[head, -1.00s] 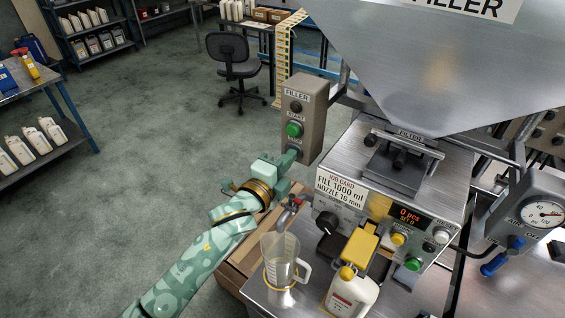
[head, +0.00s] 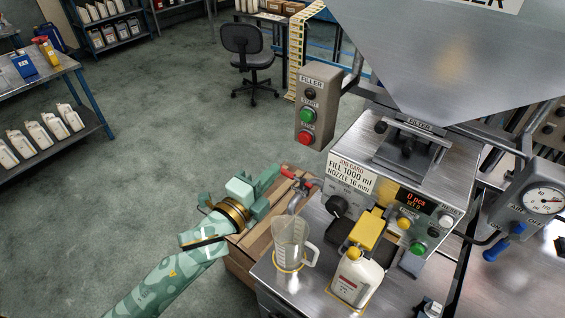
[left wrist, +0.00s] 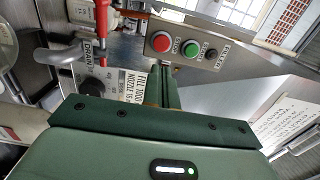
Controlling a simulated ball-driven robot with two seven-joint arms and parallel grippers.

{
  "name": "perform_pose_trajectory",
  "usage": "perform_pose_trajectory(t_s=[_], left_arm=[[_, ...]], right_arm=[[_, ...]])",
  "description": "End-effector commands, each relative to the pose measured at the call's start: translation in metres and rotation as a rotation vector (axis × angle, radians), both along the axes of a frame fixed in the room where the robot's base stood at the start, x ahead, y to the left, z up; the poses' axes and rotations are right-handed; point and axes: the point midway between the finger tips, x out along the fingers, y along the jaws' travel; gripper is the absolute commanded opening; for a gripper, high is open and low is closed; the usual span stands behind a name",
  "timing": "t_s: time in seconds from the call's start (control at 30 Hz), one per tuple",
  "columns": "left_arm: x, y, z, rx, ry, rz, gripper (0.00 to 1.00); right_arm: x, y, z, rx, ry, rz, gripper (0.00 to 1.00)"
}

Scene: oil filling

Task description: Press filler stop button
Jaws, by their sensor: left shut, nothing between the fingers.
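The grey FILLER box (head: 319,92) stands on a post left of the hopper in the head view. Its red stop button (head: 306,138) is the lowest, under the green start button (head: 308,115) and a black knob (head: 310,94). In the left wrist view the box is turned sideways, with the red button (left wrist: 161,42) left of the green one (left wrist: 190,48). My left gripper (head: 272,182) is shut and empty, below and left of the box, apart from the red button. Its green fingers (left wrist: 167,84) point toward the box in the wrist view. My right gripper is not in view.
A clear measuring jug (head: 290,243) and a white bottle with a yellow cap (head: 357,278) stand on the steel bench. A red-handled drain tap (head: 303,178) is close to my left gripper. A wooden crate (head: 262,243) sits below it.

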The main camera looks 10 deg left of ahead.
Motion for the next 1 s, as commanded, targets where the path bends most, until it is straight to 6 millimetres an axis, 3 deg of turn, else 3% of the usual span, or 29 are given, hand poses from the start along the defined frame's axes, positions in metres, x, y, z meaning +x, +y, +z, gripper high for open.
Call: perform_pose_trajectory(t_s=[0.13,0.33,1.0], left_arm=[[-0.014,0.006,-0.001,-0.002,0.002,0.000,0.00],[-0.019,0.007,0.000,-0.001,-0.001,0.000,0.00],[-0.018,0.007,0.000,-0.028,0.010,0.000,0.00]], right_arm=[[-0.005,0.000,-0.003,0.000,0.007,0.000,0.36],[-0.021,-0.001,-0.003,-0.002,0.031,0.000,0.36],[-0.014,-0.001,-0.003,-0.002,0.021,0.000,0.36]])
